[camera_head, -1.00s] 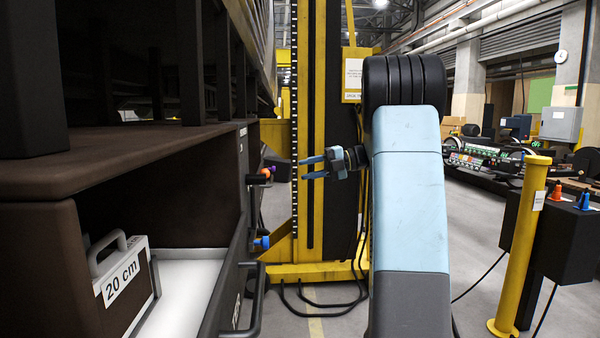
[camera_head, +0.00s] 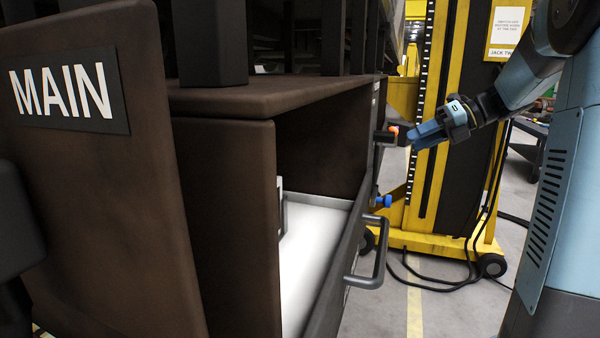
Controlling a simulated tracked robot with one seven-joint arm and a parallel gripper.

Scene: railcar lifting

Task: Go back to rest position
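My gripper (camera_head: 426,133) is at the right of centre, in front of the yellow jack column. My blue arm reaches in from the right edge.
The railcar's MAIN sign (camera_head: 70,90) is close at left. An open white-floored compartment (camera_head: 310,250) has a dark handle (camera_head: 372,272) jutting out. A blue knob (camera_head: 383,201) sits above the handle. The wheeled yellow jack (camera_head: 440,240) stands behind, with cables on the floor.

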